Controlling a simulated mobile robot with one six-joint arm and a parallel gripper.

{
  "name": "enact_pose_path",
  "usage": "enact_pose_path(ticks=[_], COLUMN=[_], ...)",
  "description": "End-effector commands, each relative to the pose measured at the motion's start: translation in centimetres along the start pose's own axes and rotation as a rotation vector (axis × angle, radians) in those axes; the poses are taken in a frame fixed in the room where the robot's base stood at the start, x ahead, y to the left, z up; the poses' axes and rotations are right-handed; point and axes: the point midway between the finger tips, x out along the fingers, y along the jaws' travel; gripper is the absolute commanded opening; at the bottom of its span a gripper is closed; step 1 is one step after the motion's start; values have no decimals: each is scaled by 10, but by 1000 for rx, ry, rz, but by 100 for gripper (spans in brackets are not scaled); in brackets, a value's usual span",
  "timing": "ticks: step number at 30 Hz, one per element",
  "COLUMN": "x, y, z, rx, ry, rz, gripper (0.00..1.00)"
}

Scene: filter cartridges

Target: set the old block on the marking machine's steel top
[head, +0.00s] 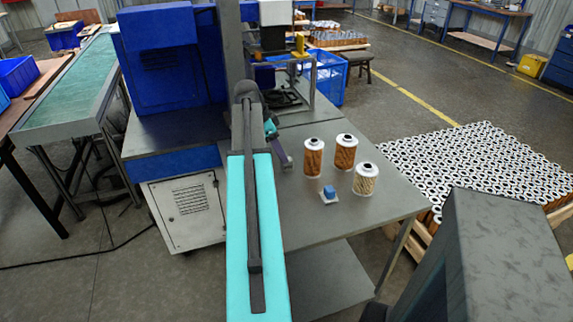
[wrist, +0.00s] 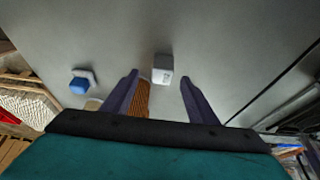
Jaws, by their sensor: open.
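A small pale grey block (wrist: 163,69) with dark print stands on the grey table top in the wrist view. It appears between the fingertips of my open gripper (wrist: 159,77), with space on both sides. I cannot tell the height gap between them. In the head view, my gripper (head: 283,156) is partly hidden behind my arm, and I cannot make out this block. A blue block (head: 329,191) on a white base stands to the right; it also shows in the wrist view (wrist: 79,85). A big blue machine (head: 165,60) stands on a cabinet with a grey metal top (head: 165,135).
Three filter cartridges (head: 314,158) (head: 345,152) (head: 365,180) stand right of my gripper on the grey table (head: 370,218). A framed device (head: 285,85) stands at the table's back. A pallet of many cartridges (head: 475,160) lies to the right. The table's front is clear.

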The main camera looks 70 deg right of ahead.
Motion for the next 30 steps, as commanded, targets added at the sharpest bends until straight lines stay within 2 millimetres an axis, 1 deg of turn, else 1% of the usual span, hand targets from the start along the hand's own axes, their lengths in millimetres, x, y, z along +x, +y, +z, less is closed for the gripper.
enact_pose_path(ticks=[3,6,20,26,30], x=[9,12,16,31,46], y=[0,0,0,-2,-4], z=[0,0,-1,-5,-8], rx=[0,0,0,-1,-1], ry=[0,0,0,-1,-1], rz=[1,1,0,2,2], gripper=[53,53,53,53,53])
